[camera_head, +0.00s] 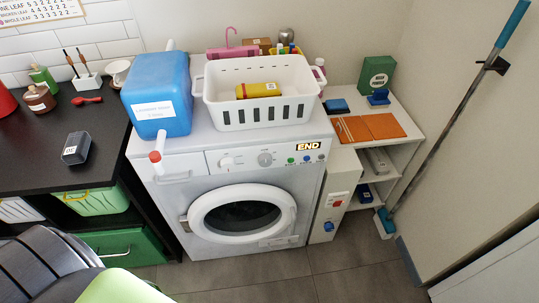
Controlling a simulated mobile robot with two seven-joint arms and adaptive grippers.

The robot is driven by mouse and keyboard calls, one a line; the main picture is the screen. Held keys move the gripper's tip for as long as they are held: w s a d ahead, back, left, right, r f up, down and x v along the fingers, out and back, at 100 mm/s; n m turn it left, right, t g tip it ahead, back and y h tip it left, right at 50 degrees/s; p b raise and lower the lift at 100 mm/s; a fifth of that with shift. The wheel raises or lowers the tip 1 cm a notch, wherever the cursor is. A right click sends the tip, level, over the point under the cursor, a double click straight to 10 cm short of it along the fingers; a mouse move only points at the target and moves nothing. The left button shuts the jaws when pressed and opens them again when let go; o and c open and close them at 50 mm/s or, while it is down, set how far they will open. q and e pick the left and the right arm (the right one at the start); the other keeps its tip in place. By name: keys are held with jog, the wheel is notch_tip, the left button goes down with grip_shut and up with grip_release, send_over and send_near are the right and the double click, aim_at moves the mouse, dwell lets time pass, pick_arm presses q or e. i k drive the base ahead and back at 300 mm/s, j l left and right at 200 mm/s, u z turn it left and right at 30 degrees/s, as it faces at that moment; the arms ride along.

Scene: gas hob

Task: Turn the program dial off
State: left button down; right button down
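A white washing machine (167,205) stands in the middle of the head view with its round door (243,212) shut. Its front panel carries a white knob (227,162) on the left and a grey round dial (265,159) near the middle. Their markings are too small to read, so I cannot tell which is the program dial or where either points. An END display (308,146) is lit at the panel's right, above several small coloured buttons. Neither of my grippers is in view, and nothing covers the panel.
A blue detergent container (160,95) and a white basket (212,90) with a yellow bottle (258,90) stand on the machine. The container's red-tipped spout (155,157) projects by the panel's left end. A dark counter (40,150) is left, white shelves (400,120) right. The floor in front is clear.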

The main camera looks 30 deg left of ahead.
aim_at(227, 164)
jog(key=u, duration=1.15)
jog(key=k+j, duration=0.05)
